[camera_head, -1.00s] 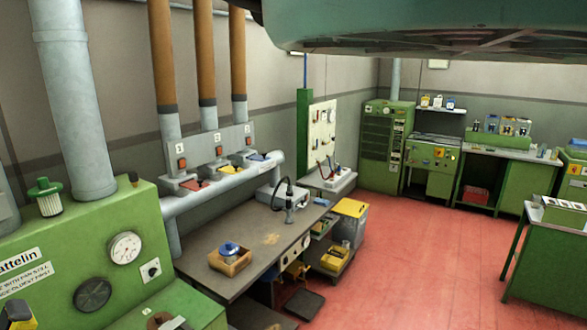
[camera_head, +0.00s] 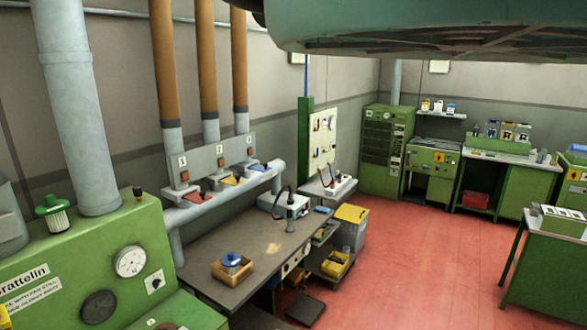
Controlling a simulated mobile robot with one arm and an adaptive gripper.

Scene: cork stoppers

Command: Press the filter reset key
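No key that I can clearly read as the filter reset key shows in the head view. A green machine (camera_head: 60,250) at the left carries a round white gauge (camera_head: 130,262) and a small white plate with a black switch (camera_head: 154,281). A dark round disc (camera_head: 98,307) sits below the gauge. A filter with a green cap (camera_head: 53,215) and a small dark knob (camera_head: 138,192) stand on the machine's top. The lettering on its labels is too small to tell in full. My gripper is not in view.
A grey workbench (camera_head: 205,255) with a wooden box (camera_head: 232,271) runs along the left wall. Three coloured trays sit under a grey switch panel (camera_head: 220,155). A green table (camera_head: 545,265) stands at right. The red floor (camera_head: 420,265) between is clear.

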